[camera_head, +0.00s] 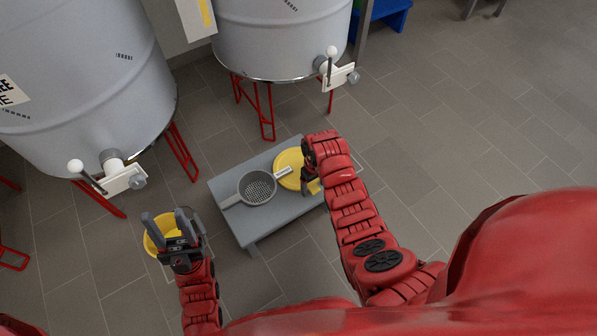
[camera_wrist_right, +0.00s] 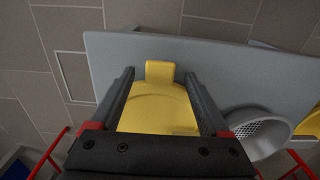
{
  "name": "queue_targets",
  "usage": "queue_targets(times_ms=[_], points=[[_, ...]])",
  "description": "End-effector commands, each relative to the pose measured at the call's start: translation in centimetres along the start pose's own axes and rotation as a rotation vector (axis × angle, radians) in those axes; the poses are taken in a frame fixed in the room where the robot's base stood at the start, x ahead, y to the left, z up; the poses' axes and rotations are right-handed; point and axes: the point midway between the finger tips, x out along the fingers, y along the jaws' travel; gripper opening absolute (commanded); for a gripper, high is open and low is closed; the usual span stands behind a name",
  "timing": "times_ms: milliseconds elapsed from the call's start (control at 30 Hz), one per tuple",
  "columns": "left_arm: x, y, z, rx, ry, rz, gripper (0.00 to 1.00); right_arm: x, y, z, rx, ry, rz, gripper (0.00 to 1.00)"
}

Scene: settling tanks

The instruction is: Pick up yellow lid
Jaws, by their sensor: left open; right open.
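The yellow lid (camera_head: 287,164) lies on a low grey table (camera_head: 226,189), partly hidden by my right gripper (camera_head: 308,178) in the head view. In the right wrist view the lid (camera_wrist_right: 158,108) shows with a raised tab (camera_wrist_right: 160,70) at its far edge. My right gripper (camera_wrist_right: 159,76) is open there, with one finger on each side of the lid's visible part; I cannot tell whether they touch it. My left gripper (camera_head: 168,222) is open, in front of a yellow container (camera_head: 155,243) left of the table.
A grey strainer (camera_head: 257,187) lies on the table beside the lid; it also shows in the wrist view (camera_wrist_right: 263,133). Two large grey tanks (camera_head: 80,80) (camera_head: 280,35) on red legs stand behind, with valves sticking out.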

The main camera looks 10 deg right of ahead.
Motion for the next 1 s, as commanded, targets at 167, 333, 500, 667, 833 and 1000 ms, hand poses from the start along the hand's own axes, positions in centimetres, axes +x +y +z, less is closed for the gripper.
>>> queue_targets(times_ms=[167,333,500,667,833,1000], points=[[-0.07,0.00,-0.04,0.001,0.003,0.002,0.50,0.28,0.03,-0.07,0.000,0.002,0.001,0.80],[-0.06,0.01,-0.04,0.000,0.003,0.003,0.50,0.26,0.05,-0.08,0.000,0.002,0.001,0.60],[-0.07,0.02,-0.04,0.000,0.003,0.003,0.50,0.25,0.06,-0.08,0.001,0.002,0.001,0.30],[-0.06,0.02,-0.04,0.000,0.003,0.003,0.50,0.24,0.06,-0.09,0.001,0.002,0.001,0.01],[-0.07,0.02,-0.04,0.000,0.003,0.003,0.50,0.25,0.06,-0.09,0.001,0.002,0.002,0.00],[0.09,0.01,-0.05,0.000,0.002,0.002,0.50,0.10,0.07,-0.09,0.001,0.002,0.002,0.00]])
